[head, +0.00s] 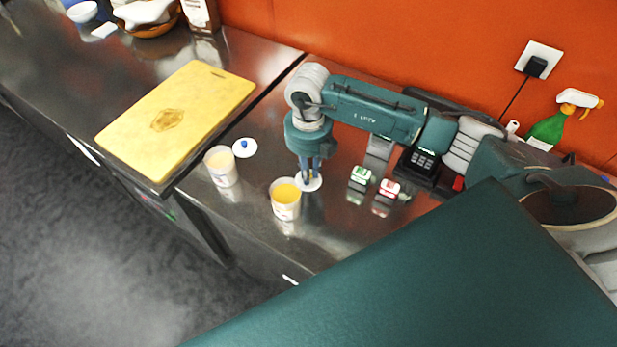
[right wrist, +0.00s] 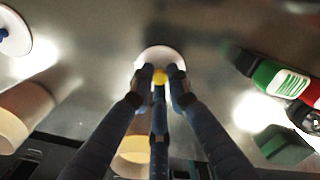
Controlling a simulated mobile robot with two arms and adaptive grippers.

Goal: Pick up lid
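A round white lid (head: 313,184) with a yellow knob lies at counter level beside a tub of yellow contents (head: 286,199). My right gripper (head: 309,178) points down over this lid. In the right wrist view, its fingertips (right wrist: 160,80) surround the yellow knob of the lid (right wrist: 158,53); whether they press on it I cannot tell. A second white lid (head: 246,149) with a blue knob lies on the counter, next to a tub with pale contents (head: 221,167). It also shows in the right wrist view (right wrist: 14,38). My left gripper is out of view.
A yellow cutting board (head: 190,105) lies left on the metal counter. Small green (head: 360,176) and red (head: 389,187) boxes stand right of the gripper. A black phone-like device (head: 421,165) and a green spray bottle (head: 549,128) are near the orange wall.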

